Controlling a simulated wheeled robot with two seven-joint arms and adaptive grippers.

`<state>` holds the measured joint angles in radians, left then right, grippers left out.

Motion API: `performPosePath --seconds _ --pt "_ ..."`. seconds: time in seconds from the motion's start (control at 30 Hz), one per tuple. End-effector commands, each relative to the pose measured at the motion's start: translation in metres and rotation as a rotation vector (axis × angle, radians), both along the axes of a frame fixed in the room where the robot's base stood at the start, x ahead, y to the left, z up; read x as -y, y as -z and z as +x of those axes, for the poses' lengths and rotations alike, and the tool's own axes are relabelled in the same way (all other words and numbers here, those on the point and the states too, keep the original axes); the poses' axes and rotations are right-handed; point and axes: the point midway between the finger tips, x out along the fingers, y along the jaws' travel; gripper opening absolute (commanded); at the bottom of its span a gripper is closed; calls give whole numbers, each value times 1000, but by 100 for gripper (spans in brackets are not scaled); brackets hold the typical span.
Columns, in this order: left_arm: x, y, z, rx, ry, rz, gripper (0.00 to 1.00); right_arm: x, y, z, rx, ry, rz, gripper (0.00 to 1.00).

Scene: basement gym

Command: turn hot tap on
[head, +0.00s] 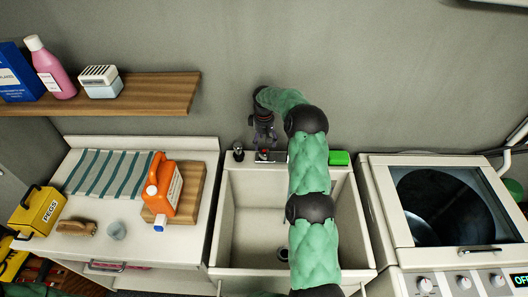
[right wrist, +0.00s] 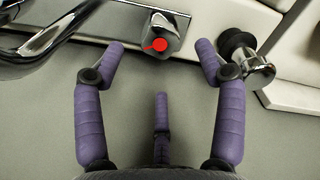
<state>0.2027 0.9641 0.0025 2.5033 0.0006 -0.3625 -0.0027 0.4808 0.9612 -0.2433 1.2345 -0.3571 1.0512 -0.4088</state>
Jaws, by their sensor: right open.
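The hot tap, a chrome body with a red dot, shows in the right wrist view (right wrist: 157,33); in the head view only a small red mark (head: 263,155) shows at the back of the sink (head: 232,225). My right gripper (head: 264,140) is over it from the wall side, with my green arm reaching across the basin. In the right wrist view its purple fingers (right wrist: 162,60) are spread open, one to each side of the tap and short of it, with nothing held. A curved chrome pipe (right wrist: 50,45) shows at the left. My left gripper is not in view.
A chrome fitting with a black top (head: 238,150) stands close left of the right gripper. A green block (head: 339,157) sits on the sink's back ledge. A wooden shelf (head: 150,96) is up left; a washing machine (head: 376,200) adjoins at right. The counter holds an orange bottle (head: 160,185).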

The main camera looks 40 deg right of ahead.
Motion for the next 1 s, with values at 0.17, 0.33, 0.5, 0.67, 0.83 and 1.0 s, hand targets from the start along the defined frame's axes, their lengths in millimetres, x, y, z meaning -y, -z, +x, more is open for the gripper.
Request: performPosePath --seconds 0.17,0.33,0.5,0.67,0.83,1.0 --pt "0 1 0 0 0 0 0 -1 34 -1 -3 0 2 71" --pt "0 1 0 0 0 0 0 0 57 0 -1 1 0 71" --pt "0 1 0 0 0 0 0 0 69 0 -1 1 -1 71" --pt "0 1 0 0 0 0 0 0 72 0 0 1 -1 71" --pt "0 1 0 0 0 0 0 0 72 0 0 1 -1 71" --pt "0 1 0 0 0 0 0 0 72 0 0 1 -1 26"
